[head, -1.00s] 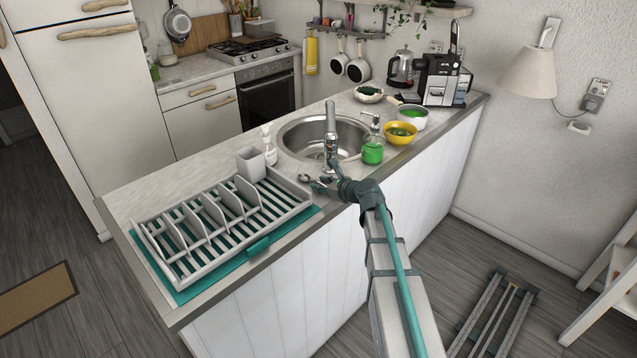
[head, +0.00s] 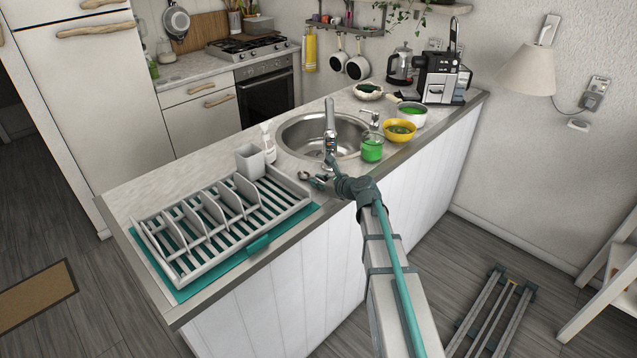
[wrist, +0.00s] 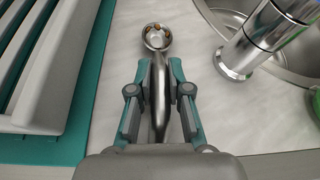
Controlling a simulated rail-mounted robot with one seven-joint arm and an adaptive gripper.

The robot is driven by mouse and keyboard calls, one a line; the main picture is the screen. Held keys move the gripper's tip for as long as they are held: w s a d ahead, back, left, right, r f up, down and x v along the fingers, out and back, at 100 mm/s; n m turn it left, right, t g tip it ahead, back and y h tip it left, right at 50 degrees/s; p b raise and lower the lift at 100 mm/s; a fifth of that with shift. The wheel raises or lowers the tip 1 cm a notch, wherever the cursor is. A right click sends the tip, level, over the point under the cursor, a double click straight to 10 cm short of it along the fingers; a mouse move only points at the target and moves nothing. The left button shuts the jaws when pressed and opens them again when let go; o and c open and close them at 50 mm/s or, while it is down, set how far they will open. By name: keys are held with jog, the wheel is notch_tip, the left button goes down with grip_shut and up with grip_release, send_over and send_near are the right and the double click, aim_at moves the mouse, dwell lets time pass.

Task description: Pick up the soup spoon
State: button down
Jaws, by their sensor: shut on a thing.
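The soup spoon (wrist: 157,38) is a silver metal spoon with small orange-brown bits or reflections in its bowl. In the wrist view its bowl points away from me and its handle runs back between the fingers. My gripper (wrist: 159,82) is shut on the handle. In the head view, my gripper (head: 322,184) is at the counter's front edge between the sink and the dish rack, with the spoon's bowl (head: 304,176) just to its left. Most of the handle is hidden there. I cannot tell whether the spoon touches the counter.
The dish rack (head: 300,205) on its teal mat (head: 192,290) lies left of the gripper. The faucet (head: 330,125) and sink (head: 290,140) are close behind it. A green soap bottle (head: 372,150) and a yellow bowl (head: 400,126) stand to the right.

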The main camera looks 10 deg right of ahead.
jog(key=shift+r+b, duration=0.4)
jog(key=shift+r, duration=0.35)
jog(key=s+r+b, duration=0.3)
jog(key=s+r, duration=0.8)
jog(key=s, duration=0.3)
jog(key=shift+d+r+b, duration=0.15)
jog(key=shift+d+b, duration=0.15)
jog(key=shift+d, duration=0.15)
jog(key=shift+w, duration=0.1)
